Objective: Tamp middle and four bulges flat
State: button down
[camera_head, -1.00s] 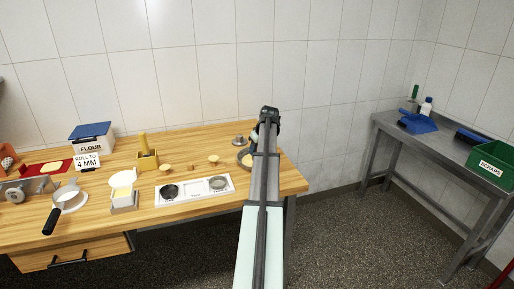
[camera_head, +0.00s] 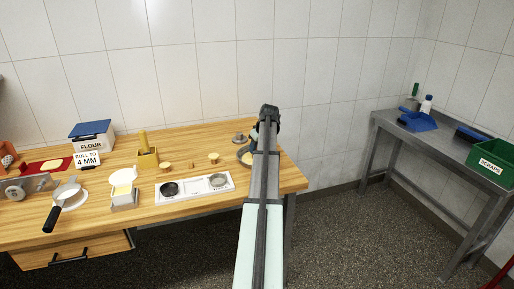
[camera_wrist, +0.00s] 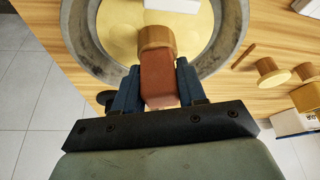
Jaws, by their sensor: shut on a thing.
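In the wrist view, a round grey metal pan (camera_wrist: 82,40) holds pale yellow dough (camera_wrist: 118,28). My gripper (camera_wrist: 158,88) has its blue fingers shut on the reddish-brown grip of a tamper (camera_wrist: 157,38) with a round wooden end. The wooden end is over the dough, inside the rim as seen; I cannot tell whether it touches. Single bulges cannot be made out. In the head view, the pan (camera_head: 243,153) is at the table's right end, partly hidden by my arm, and the fingers are hidden.
Small wooden knobbed pieces (camera_head: 213,158) stand left of the pan. A white tray (camera_head: 196,189) with two round dark items lies at the front.

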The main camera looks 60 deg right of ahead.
dwell(0.3)
jog(key=shift+r, duration=2.95)
jog(key=shift+s+d+r+n+y, duration=0.5)
jog(key=shift+s+d+n, duration=0.2)
jog(key=shift+n, duration=0.45)
jog(key=shift+s+d+r+n+y, duration=0.4)
jog(key=shift+s+d+r+n, duration=0.25)
jog(key=shift+n, duration=0.5)
jog(key=shift+f, duration=0.25)
jog(key=shift+f, duration=3.7)
